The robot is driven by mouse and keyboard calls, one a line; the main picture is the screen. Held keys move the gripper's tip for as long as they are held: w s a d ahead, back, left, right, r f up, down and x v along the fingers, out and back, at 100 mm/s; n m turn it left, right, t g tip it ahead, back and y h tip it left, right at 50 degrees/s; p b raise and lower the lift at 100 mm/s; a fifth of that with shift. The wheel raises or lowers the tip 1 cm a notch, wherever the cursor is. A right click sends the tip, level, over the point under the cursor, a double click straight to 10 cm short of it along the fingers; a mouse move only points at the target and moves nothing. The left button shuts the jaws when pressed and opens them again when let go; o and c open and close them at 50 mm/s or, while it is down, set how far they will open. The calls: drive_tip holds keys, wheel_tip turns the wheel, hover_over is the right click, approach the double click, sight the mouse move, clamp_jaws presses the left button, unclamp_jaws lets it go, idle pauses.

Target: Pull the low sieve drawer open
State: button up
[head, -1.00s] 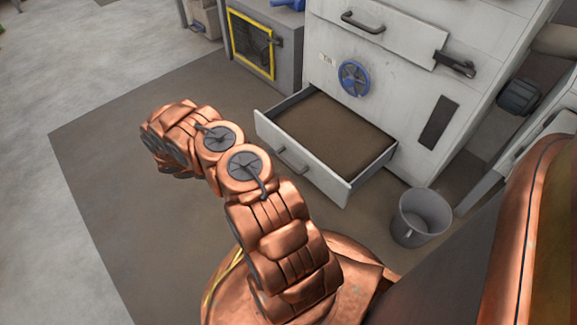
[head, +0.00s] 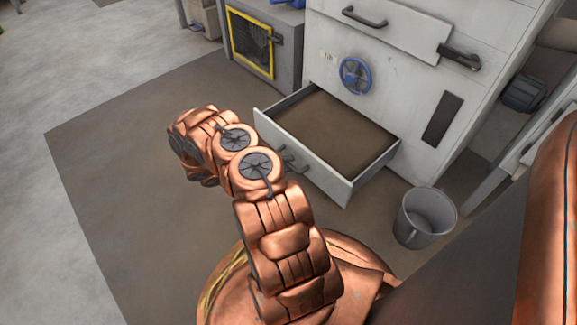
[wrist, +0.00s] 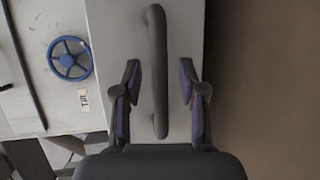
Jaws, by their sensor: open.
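The low sieve drawer (head: 318,172) stands pulled out from the white machine, its brown inside showing in the head view. Its dark bar handle (head: 291,160) is on the front, partly behind my arm. In the wrist view the drawer front (wrist: 108,40) is pale and the handle (wrist: 157,75) runs up the picture. My gripper (wrist: 159,72) is open, with one finger on each side of the handle in the picture and a visible gap on both sides. I cannot tell how deep the handle sits between them. In the head view my arm hides the gripper.
A blue handwheel (head: 355,75) is on the machine above the drawer. An upper panel has its own dark handle (head: 364,17). A grey bucket (head: 425,218) stands right of the drawer. A yellow-framed cabinet (head: 250,43) is at the back. Floor left of my arm is clear.

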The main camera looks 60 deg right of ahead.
drive_tip(key=shift+s+d, duration=0.25)
drive_tip(key=shift+d, duration=0.05)
drive_tip(key=shift+c, duration=0.2)
clamp_jaws()
drive_tip(key=shift+a, duration=0.1)
idle(0.3)
